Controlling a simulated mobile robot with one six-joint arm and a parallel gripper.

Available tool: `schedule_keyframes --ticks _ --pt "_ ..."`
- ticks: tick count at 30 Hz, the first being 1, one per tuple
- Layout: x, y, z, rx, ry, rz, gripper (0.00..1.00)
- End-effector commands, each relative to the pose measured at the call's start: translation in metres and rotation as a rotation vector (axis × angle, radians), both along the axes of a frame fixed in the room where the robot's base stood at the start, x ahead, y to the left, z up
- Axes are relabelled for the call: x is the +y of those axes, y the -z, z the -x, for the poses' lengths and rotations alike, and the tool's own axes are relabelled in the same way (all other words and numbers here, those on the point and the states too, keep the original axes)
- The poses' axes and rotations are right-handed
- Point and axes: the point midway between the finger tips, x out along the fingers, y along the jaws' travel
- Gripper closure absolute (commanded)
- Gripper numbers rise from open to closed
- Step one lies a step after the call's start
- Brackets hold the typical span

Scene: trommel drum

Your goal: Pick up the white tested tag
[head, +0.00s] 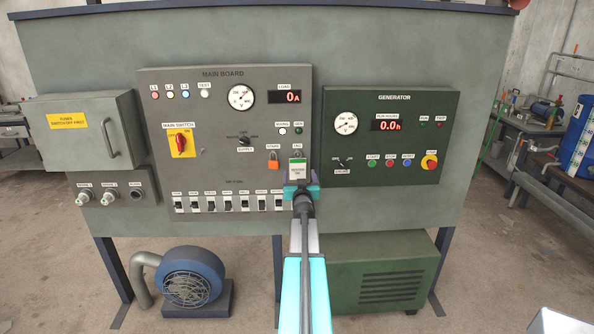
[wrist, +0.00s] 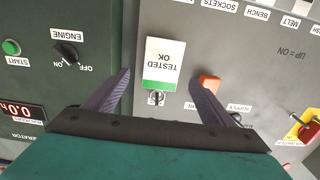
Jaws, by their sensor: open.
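The white tested tag (head: 299,167) with a green band hangs on the lower right of the grey main board. In the wrist view the tag (wrist: 164,60) appears upside down, reading "TESTED OK", with its small metal hook (wrist: 156,97) at its lower edge in that picture. My gripper (head: 301,186) is in front of the tag's lower part in the head view and hides some of it. In the wrist view my gripper (wrist: 159,76) is open, with one finger on each side of the tag. Neither finger visibly touches the tag.
An orange padlock (head: 273,160) hangs left of the tag; in the wrist view it (wrist: 210,83) shows close beside one fingertip. A row of switches (head: 228,202) lies below. The green generator panel (head: 390,135) is to the right, and the main switch (head: 180,144) farther left.

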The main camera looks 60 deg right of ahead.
Motion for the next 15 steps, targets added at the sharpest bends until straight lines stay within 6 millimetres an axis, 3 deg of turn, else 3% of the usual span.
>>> schedule_keyframes --ticks 15 --pt "-0.0093 -0.0008 -0.0071 0.0 0.0 0.0 0.23"
